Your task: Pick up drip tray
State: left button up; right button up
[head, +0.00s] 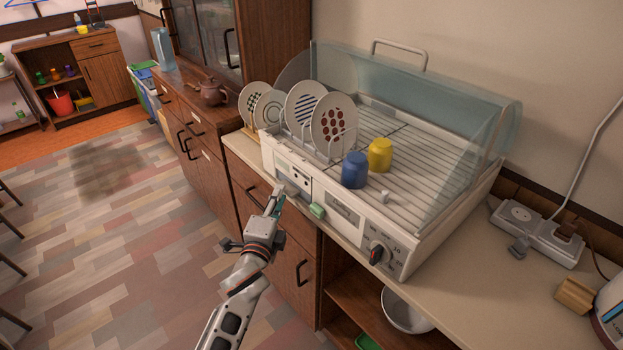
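The white dish dryer (345,218) stands on the counter with its clear lid raised. No part can be picked out with certainty as the drip tray. A small green piece (317,210) sits at the dryer's lower front edge, and I cannot tell whether it belongs to a tray. My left gripper (275,201) is in front of the dryer's left front, left of the green piece and apart from it. Its fingers look close together, but their opening is unclear at this angle. I see nothing held in it. My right gripper is not in view.
Plates (333,119) stand in the dryer's rack, with a blue cup (355,170) and a yellow cup (380,154) beside them. A white bowl (405,310) sits on the open shelf below. A power strip (537,232) lies on the right counter.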

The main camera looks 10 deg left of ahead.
pick_arm(q)
jog(key=shift+w, duration=1.6)
jog(key=shift+c, duration=0.4)
grip_shut()
jog(key=shift+r, duration=0.1)
